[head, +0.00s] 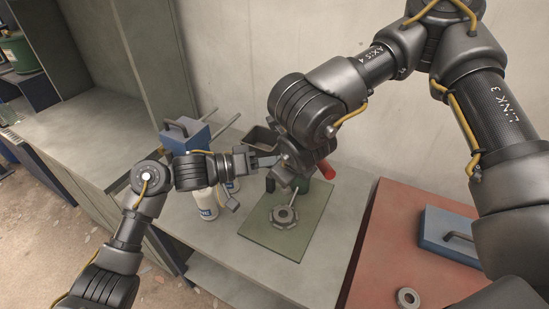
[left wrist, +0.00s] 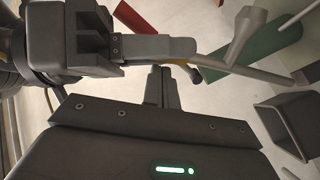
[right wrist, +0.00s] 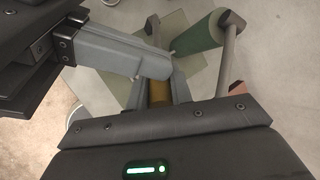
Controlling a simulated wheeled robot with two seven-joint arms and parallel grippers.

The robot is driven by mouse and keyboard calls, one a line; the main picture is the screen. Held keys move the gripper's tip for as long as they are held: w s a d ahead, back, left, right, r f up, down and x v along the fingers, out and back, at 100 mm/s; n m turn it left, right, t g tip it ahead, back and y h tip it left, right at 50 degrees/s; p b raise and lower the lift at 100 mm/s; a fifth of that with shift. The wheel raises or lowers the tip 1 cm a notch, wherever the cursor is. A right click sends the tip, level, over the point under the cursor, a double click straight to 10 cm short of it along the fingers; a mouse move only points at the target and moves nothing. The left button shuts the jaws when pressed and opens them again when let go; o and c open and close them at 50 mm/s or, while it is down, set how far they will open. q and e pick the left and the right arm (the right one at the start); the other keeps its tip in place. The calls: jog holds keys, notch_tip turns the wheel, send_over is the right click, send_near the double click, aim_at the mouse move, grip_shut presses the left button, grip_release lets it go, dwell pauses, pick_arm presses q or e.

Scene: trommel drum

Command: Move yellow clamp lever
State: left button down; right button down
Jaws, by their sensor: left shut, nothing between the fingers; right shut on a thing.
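The yellow clamp lever (right wrist: 160,92) shows as a short yellow piece between the fingers of my right gripper (right wrist: 159,88) in the right wrist view. The right gripper is shut on it. A bit of yellow (left wrist: 182,60) also shows beside the right gripper's finger in the left wrist view; most of the lever is hidden. My left gripper (left wrist: 164,75) is shut and empty, close beside the right gripper. In the head view the two wrists crowd together above the bench, hiding the lever. A green drum (right wrist: 198,45) on a grey frame stands behind the grippers.
A green mat (head: 258,239) carries a grey knobbed wheel (head: 285,220). White bottles (head: 203,204), a blue toolbox (head: 184,136) and a dark bin (head: 257,137) stand nearby. A red cylinder (head: 326,169) sits beside the right wrist.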

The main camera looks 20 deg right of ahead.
pick_arm(q)
jog(key=shift+s+d+f+m, duration=0.15)
jog(key=shift+s+f+m, duration=0.15)
jog(key=shift+s+f, duration=0.6)
pick_arm(e)
jog(key=c, duration=1.3)
grip_release()
jog(key=shift+w+r, duration=0.15)
jog(key=shift+o, duration=0.2)
jog(key=shift+a, duration=0.1)
jog(key=shift+a+r, duration=0.15)
pick_arm(q)
jog(key=shift+w+r, duration=0.15)
pick_arm(e)
jog(key=v, duration=0.7)
jog(key=shift+s+d, duration=0.25)
jog(key=shift+s, duration=0.1)
